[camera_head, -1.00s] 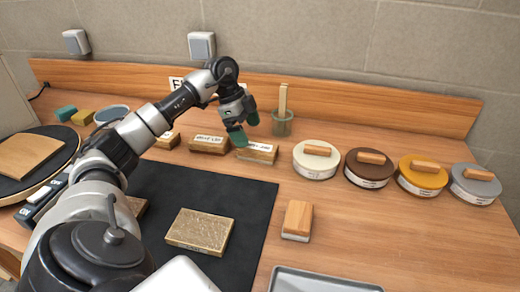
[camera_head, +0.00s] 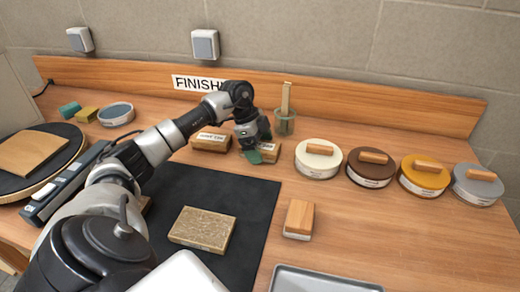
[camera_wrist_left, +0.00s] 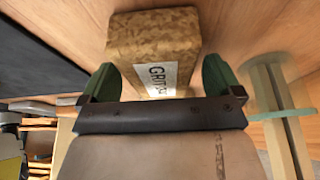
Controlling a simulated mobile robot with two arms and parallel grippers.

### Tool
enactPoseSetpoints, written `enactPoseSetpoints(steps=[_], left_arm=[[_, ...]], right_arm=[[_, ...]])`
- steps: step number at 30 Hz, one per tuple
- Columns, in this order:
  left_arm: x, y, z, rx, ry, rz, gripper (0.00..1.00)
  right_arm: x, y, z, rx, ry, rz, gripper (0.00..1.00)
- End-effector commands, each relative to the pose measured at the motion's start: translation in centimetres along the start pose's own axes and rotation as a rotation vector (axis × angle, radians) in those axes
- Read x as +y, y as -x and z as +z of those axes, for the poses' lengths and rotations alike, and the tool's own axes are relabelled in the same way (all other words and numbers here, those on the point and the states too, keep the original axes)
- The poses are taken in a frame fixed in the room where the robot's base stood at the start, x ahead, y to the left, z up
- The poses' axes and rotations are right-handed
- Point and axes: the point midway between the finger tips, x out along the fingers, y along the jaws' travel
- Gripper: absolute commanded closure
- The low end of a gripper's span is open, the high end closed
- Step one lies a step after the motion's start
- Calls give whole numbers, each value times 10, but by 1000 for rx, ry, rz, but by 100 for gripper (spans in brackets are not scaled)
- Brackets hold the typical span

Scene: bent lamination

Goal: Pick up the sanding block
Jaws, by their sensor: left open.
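A tan, speckled sanding block with a white label (camera_head: 271,155) stands on the table as the rightmost of a row of labelled blocks. In the left wrist view the block (camera_wrist_left: 155,40) shows the word GRIT on its label. My left gripper (camera_head: 259,154) is open right at this block and hides part of it in the head view. In the wrist view its two green fingers stand on either side of the block's near, labelled end, with small gaps visible. The block rests on the table. My right gripper is not in view.
Another labelled block (camera_head: 211,142) stands just left. A glass with a stick (camera_head: 284,122) stands close behind. Lidded round tins, the nearest white (camera_head: 318,163), line the right. A dark mat (camera_head: 255,200) holds a speckled block (camera_head: 203,230). A wood-topped block (camera_head: 299,219) stands in front.

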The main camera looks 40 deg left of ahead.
Motion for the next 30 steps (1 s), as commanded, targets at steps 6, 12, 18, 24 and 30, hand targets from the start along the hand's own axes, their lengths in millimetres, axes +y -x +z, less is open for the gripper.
enactPoseSetpoints(steps=[6,12,18,24,30], left_arm=[[0,-2,1,0,1,0,6],[0,-3,2,0,0,0,26],[0,-3,2,0,0,0,57],[0,-3,2,0,0,0,60],[0,-1,1,0,0,0,60]], right_arm=[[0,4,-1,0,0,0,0],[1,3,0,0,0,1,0],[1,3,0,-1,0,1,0],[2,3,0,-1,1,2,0],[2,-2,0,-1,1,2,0]])
